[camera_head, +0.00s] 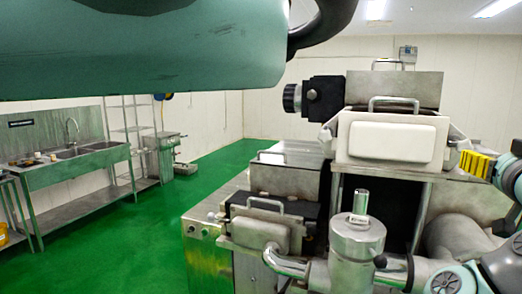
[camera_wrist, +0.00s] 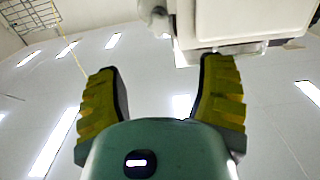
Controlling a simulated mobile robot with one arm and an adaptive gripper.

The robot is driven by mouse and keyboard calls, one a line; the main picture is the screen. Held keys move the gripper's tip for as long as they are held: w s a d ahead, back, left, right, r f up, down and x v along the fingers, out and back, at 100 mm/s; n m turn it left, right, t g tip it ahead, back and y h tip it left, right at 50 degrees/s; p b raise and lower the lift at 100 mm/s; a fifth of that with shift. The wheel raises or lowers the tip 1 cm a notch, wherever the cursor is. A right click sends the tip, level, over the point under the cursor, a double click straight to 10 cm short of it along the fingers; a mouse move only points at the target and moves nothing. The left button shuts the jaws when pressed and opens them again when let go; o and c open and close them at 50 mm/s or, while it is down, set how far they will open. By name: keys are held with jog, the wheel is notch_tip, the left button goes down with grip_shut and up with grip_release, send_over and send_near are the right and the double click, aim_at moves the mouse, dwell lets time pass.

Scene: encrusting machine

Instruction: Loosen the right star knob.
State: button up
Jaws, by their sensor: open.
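The encrusting machine (camera_head: 390,185) stands at the right of the head view, with a white block-shaped cover (camera_head: 391,142) on its upper front. My gripper (camera_head: 470,162) is just right of this cover, its yellow fingers pointing left toward the machine. In the wrist view my gripper (camera_wrist: 160,80) is open, with nothing between its two fingers. A small metal part (camera_wrist: 158,15) shows beyond the fingertips, beside a white body (camera_wrist: 240,20); I cannot tell if it is the right star knob. No star shape is clear at the cover's right side, where my gripper partly blocks the view.
A metal cylinder with pipes (camera_head: 357,240) stands low in front of the machine, below and left of my gripper. A black-and-silver motor-like part (camera_head: 312,98) juts out at upper left. A sink bench (camera_head: 75,165) stands far left. Green floor (camera_head: 140,225) between is clear.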

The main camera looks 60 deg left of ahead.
aim_at(466, 145)
jog(key=shift+p+x, duration=3.7)
jog(key=shift+x, duration=2.35)
jog(key=shift+w+a+r+p, duration=0.25)
jog(key=shift+w+a+p, duration=0.1)
jog(key=shift+w+p, duration=0.05)
jog(key=shift+w+a+f+p, duration=0.2)
jog(key=shift+w+a+p, duration=0.1)
jog(key=shift+w+p, duration=0.25)
jog(key=shift+o, duration=0.2)
jog(key=shift+f, duration=0.1)
jog(key=c, duration=1.2)
